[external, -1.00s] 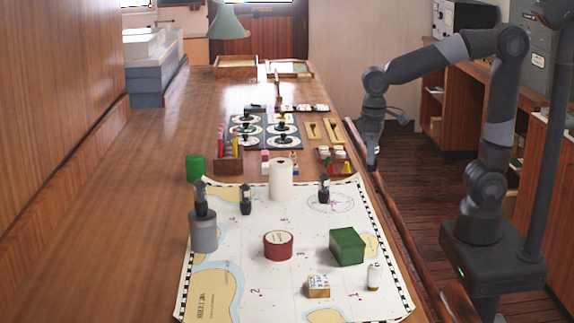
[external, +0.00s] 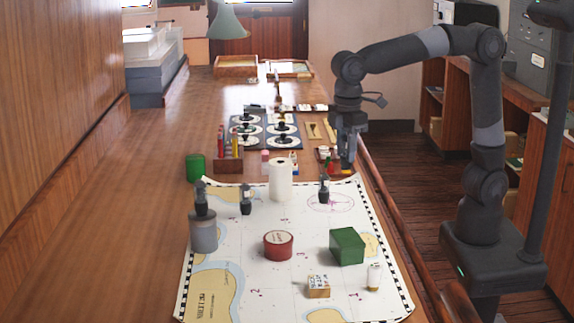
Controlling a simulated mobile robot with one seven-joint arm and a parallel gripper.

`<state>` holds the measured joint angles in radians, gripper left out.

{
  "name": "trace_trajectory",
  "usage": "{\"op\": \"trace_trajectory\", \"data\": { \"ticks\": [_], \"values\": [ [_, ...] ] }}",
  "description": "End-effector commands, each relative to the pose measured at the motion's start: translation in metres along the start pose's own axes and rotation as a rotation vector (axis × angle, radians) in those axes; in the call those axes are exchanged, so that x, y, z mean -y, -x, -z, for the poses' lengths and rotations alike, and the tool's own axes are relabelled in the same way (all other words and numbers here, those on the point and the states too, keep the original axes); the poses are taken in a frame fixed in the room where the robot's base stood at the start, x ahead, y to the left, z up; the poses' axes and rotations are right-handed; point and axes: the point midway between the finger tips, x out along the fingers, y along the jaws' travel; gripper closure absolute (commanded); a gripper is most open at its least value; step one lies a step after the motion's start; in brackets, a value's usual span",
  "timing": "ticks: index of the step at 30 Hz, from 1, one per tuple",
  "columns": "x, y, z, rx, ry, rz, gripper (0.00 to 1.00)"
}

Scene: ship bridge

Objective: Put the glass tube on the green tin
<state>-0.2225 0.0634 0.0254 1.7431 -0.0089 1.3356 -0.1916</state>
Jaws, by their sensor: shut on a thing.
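My gripper (external: 346,166) is above the right edge of the table, near the far right corner of the chart. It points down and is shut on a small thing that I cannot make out. I cannot pick out the glass tube for certain; it may be what the fingers hide. A green box (external: 347,246) sits on the right part of the chart. A green cylinder (external: 194,167) stands off the chart at its far left. I cannot tell for certain which of these is the green tin.
On the chart (external: 240,285) stand a white roll (external: 281,180), a red round container (external: 278,245), a grey cylinder (external: 203,236), a small wooden block (external: 318,286), a small pale cylinder (external: 374,277) and dark-topped pieces. Trays and dials lie behind. The table's left side is clear.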

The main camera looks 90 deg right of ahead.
Motion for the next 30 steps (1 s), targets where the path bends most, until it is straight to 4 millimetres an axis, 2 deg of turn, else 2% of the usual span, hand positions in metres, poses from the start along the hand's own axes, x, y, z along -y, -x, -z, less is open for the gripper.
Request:
{"op": "trace_trajectory", "data": {
  "ticks": [1,3,8,21,25,30],
  "values": [
    [0.012,0.002,0.010,-0.001,0.049,0.002,0.93],
    [0.023,0.004,0.019,-0.002,0.098,0.004,0.93],
    [0.042,0.002,0.031,-0.001,0.149,0.007,0.93],
    [0.122,-0.052,0.074,0.000,0.151,0.007,0.93],
    [0.134,-0.061,0.081,-0.001,0.148,0.007,0.93],
    [0.138,-0.069,0.083,-0.001,0.147,0.007,0.93]
  ]
}}
